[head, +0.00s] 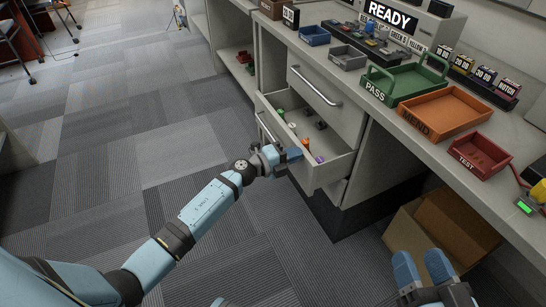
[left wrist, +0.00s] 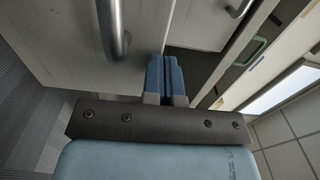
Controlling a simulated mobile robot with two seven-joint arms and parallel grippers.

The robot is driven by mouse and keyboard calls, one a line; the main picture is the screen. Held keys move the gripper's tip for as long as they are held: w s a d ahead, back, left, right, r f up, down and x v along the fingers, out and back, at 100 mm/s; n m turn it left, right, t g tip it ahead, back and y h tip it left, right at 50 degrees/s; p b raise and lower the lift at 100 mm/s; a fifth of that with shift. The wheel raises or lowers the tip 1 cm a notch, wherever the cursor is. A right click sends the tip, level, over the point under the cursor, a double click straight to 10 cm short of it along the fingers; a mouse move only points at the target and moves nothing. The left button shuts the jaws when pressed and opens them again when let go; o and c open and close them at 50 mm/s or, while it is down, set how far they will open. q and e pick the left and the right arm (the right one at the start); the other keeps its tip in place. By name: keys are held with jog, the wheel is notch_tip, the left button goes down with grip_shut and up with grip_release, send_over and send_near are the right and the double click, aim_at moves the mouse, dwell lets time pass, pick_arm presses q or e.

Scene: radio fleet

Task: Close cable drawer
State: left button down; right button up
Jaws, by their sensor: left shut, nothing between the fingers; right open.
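The cable drawer (head: 323,172) is pulled out of the grey cabinet under the counter in the head view. Several small coloured items lie inside it. My left gripper (head: 290,155) is shut and empty at the drawer's front, near its handle (head: 264,127). In the left wrist view its blue fingers (left wrist: 165,78) are together by the drawer front (left wrist: 75,45), with the metal handle (left wrist: 115,28) to their left. I cannot tell whether they touch the drawer. My right gripper (head: 424,268) is open and empty at the lower right, in front of a cardboard box.
A closed drawer (head: 325,98) with a handle is above the open one. The counter holds a green PASS tray (head: 405,82), an orange MEND tray (head: 443,113) and a red TEST tray (head: 480,156). The cardboard box (head: 440,232) stands below. The carpet (head: 110,150) at left is clear.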

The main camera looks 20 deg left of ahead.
pick_arm(q)
jog(key=x, duration=1)
